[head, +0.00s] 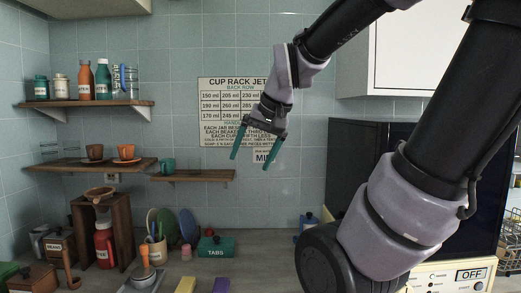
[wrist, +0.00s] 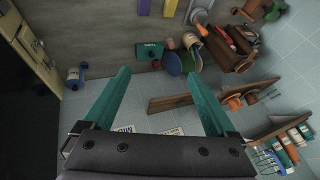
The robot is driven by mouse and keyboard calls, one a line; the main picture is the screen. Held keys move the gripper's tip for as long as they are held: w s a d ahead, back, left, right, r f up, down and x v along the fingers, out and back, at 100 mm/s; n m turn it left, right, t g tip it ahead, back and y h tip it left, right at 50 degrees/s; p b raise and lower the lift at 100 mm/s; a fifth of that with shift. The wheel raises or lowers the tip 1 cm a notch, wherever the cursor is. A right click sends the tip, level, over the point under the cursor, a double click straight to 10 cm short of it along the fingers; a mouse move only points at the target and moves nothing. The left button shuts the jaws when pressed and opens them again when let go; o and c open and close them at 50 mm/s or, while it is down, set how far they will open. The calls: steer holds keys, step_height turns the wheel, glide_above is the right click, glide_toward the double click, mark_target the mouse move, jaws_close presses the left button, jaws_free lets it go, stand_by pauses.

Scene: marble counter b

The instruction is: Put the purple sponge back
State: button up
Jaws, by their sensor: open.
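The purple sponge (head: 221,285) lies on the counter at the bottom edge of the head view, partly cut off by the frame. It also shows at the top edge of the wrist view (wrist: 170,8). A yellow sponge (head: 186,285) lies just to its left in the head view. My gripper (head: 251,161) is open and empty, raised in the air in front of the tiled wall, well above the counter and apart from both sponges. In the wrist view its two teal fingers (wrist: 157,100) are spread wide with nothing between them.
A green TABS box (head: 216,248) stands on the counter behind the sponges, beside plates and a utensil pot (head: 157,250). Wooden shelves (head: 194,176) with cups and bottles line the wall. A dark appliance with a dial panel (head: 450,278) stands at right. Counter right of the sponges looks clear.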

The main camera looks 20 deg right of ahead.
steer(key=shift+t, duration=0.6)
steer(key=s, duration=0.1)
steer(key=s+r, duration=0.2)
steer(key=s, duration=0.1)
steer(key=shift+d, duration=0.2)
